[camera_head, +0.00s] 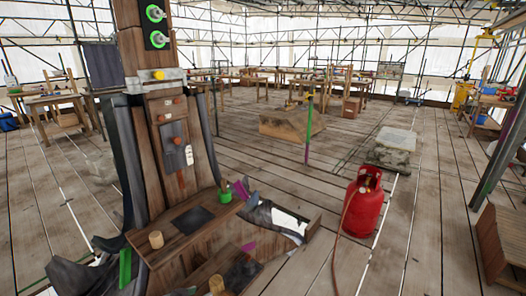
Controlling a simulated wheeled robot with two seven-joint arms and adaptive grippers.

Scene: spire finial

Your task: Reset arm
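Neither of my grippers shows in the head view, and no part of my arms can be made out. The task names no object. The nearest thing is a tall wooden spire post (130,35) with two green-ringed fittings (157,13) near its top. Below them a metal band with a yellow knob (158,75) crosses the post, and a wooden panel with reddish knobs (177,140) sits under it. Dark sheeting hangs at both sides.
A wooden step (185,235) at the spire's foot carries a green pot (225,196) and a wooden peg (156,240). A red gas cylinder (362,207) stands on the plank floor to the right. A stone block (395,148) lies behind it. Open planks surround these.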

